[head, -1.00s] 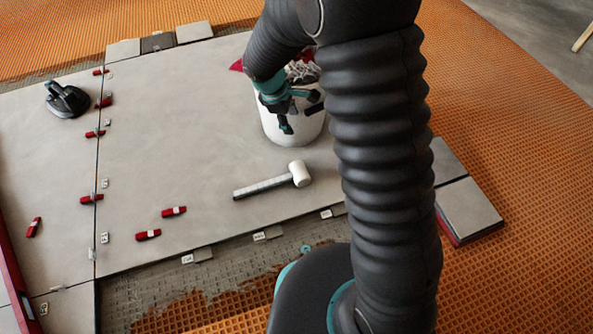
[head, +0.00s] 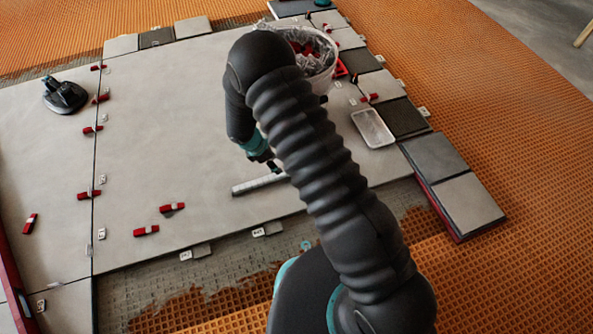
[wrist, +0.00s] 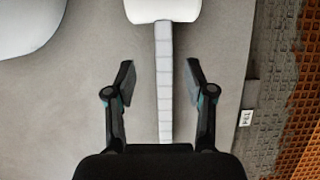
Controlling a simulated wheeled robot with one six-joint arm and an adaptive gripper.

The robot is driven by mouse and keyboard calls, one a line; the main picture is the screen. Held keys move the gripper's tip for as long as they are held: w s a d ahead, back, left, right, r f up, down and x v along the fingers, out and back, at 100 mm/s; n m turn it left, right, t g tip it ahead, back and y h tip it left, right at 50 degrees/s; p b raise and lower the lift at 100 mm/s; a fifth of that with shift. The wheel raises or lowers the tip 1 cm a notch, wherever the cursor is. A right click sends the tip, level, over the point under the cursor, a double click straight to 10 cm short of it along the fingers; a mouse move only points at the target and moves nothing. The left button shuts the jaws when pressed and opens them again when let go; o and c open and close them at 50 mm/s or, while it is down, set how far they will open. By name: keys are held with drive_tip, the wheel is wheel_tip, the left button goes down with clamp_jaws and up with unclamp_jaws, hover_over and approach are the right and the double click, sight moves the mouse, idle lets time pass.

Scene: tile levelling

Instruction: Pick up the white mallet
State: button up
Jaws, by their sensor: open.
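The white mallet lies flat on the large grey tile (head: 170,110). In the head view only its grey handle (head: 254,185) shows, and my arm hides the head. In the wrist view the white mallet head (wrist: 163,8) is at the top edge, partly cut off. Its banded grey handle (wrist: 164,85) runs down between my fingers. My gripper (wrist: 160,80) is open, with one finger on each side of the handle and a gap to both. In the head view my gripper (head: 268,162) is just above the mallet, partly hidden by my arm.
A white bucket (head: 325,82) with clear plastic and red pieces stands behind my arm. A clear tray (head: 373,128) lies right of it. Red wedges (head: 146,231) lie on the tile's left part. A black suction cup (head: 65,96) is at the far left.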

sight(283, 173)
drive_tip(key=x, duration=0.3)
drive_tip(key=shift+s+b+x, duration=0.15)
drive_tip(key=shift+b+x, duration=0.2)
drive_tip(key=shift+x, duration=0.95)
drive_tip(key=shift+s+b+x, duration=0.1)
drive_tip(key=shift+b+x, duration=0.25)
drive_tip(key=shift+x, duration=1)
drive_tip(key=shift+a, duration=0.2)
clamp_jaws()
